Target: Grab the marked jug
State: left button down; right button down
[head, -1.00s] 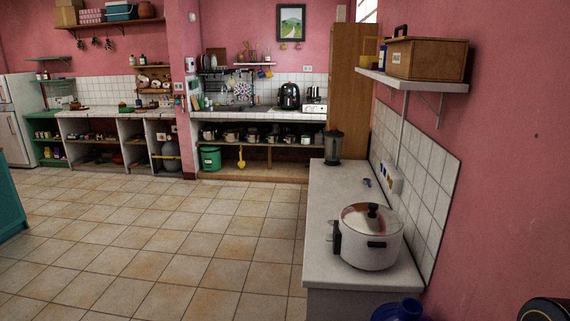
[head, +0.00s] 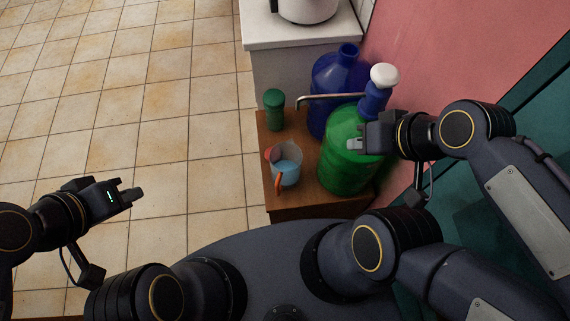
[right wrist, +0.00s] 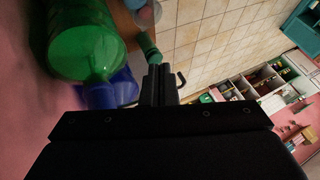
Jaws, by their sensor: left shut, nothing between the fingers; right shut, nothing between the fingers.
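No clear mark shows, so I cannot tell which vessel is the marked jug. A clear jug with an orange handle and blue lower part (head: 288,172) stands on a low wooden stand. Behind it to the right is a big green jug (head: 343,168) with a blue and white pump on top, also in the right wrist view (right wrist: 85,38). A big blue jug (head: 333,75) stands behind. My right gripper (head: 354,145) is shut and empty, in front of the green jug's upper part in the picture. My left gripper (head: 132,191) is shut and empty over the floor, far left of the jugs.
The wooden stand (head: 297,200) borders a white counter (head: 290,32) with a pot. The pink wall is close on the right. Tiled floor on the left is clear.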

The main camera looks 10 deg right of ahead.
aim_at(286, 158)
jog(key=i+j+z, duration=0.1)
jog(key=j+z, duration=1)
jog(key=j, duration=0.15)
jog(key=i+j+z, duration=0.1)
jog(key=j+z, duration=0.3)
